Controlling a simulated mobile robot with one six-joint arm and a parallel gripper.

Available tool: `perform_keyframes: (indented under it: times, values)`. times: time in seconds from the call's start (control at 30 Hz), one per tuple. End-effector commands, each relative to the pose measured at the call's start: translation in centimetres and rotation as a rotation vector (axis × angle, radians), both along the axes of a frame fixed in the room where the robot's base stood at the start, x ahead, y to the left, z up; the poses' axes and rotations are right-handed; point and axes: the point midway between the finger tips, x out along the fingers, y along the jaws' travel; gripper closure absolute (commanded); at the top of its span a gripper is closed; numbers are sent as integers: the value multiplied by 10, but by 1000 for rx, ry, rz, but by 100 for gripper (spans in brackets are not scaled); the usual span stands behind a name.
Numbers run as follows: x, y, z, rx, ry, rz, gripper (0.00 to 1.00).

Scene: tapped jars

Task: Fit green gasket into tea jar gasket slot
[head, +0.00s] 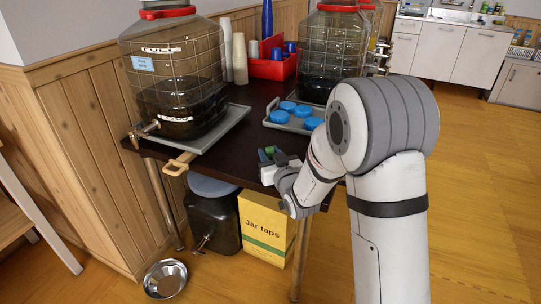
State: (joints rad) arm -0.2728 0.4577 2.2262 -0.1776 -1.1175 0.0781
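My gripper (268,154) is over the front edge of the dark table, tilted toward the jars. A small green piece (271,150), which looks like the green gasket, shows between its fingers, and the gripper appears shut on it. A large wire-patterned jar (172,62) with dark liquid, a red collar and a light blue label stands at the left, its brass tap (143,131) at the lower front. Another jar with dark liquid (332,55) stands at the back right, partly behind my arm. The label is too small to read, so I cannot tell which is the tea jar. No gasket slot is discernible.
A grey tray (222,131) lies under the left jar, and a wooden handle (179,164) juts past the table edge. Blue lids (303,111) lie on a second tray. A red caddy (272,66) and cups stand behind. Below are a yellow "Jar taps" box (267,228) and a metal bowl (165,279).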

Motion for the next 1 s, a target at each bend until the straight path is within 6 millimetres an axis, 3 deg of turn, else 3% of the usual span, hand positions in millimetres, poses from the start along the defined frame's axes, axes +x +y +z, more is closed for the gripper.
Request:
perform_keyframes:
  times: [0.17, 0.53, 0.67, 0.93, 1.0]
  values:
    - [0, 0, 0, 0, 0, 1, 55]
    - [-2, 0, 4, 0, 1, 1, 55]
    - [-23, -10, 3, -1, 3, 1, 55]
    - [-84, -38, 3, 0, 1, 1, 55]
    - [-89, -40, -1, 2, -4, 3, 55]
